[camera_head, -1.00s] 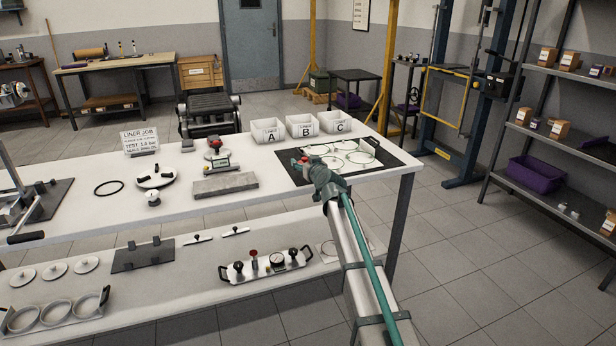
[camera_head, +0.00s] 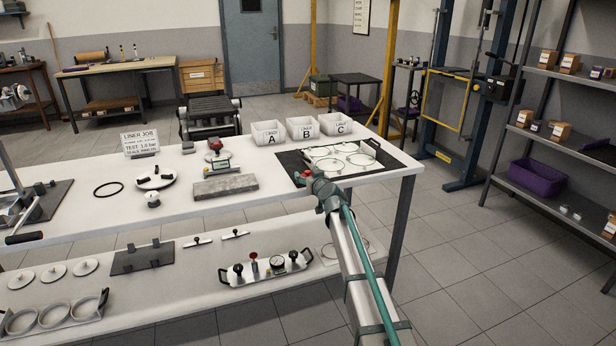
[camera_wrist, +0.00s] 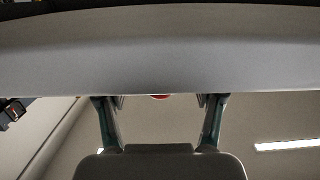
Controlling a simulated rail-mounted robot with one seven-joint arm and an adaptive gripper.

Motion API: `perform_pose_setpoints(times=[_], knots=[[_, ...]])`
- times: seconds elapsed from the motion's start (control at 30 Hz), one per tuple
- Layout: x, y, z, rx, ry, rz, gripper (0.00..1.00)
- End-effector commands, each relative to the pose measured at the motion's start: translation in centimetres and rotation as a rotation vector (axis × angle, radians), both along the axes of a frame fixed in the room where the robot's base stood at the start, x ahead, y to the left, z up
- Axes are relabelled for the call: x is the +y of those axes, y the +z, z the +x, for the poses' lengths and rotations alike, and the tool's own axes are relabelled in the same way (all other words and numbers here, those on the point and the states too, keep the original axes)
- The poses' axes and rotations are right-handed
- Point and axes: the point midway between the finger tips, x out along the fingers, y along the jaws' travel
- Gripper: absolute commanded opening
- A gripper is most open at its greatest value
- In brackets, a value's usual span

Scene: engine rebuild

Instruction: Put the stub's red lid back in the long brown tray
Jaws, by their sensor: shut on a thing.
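My gripper (camera_head: 306,177) is at the far end of my teal arm, over the front edge of the black mat in the head view. A small red thing, apparently the red lid (camera_head: 308,173), shows at its tip. In the wrist view my gripper (camera_wrist: 160,100) has its two fingers on either side of a sliver of red, the same lid (camera_wrist: 160,97). A wide grey band hides most of the lid there. I cannot make out the stub or a long brown tray in either view.
The black mat (camera_head: 292,164) carries several pale rings. White bins A (camera_head: 269,139), B (camera_head: 303,133) and C (camera_head: 334,129) stand behind it. A grey block (camera_head: 226,187) and a red-topped gauge device (camera_head: 215,147) lie to the left. The front right tabletop is clear.

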Motion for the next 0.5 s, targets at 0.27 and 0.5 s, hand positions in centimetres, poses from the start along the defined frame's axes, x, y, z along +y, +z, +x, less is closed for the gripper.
perform_pose_setpoints(times=[0.27,0.5], knots=[[0.01,-0.20,0.00,0.000,0.000,0.000,0.92],[0.01,-0.20,0.00,0.000,0.000,0.000,0.92]])
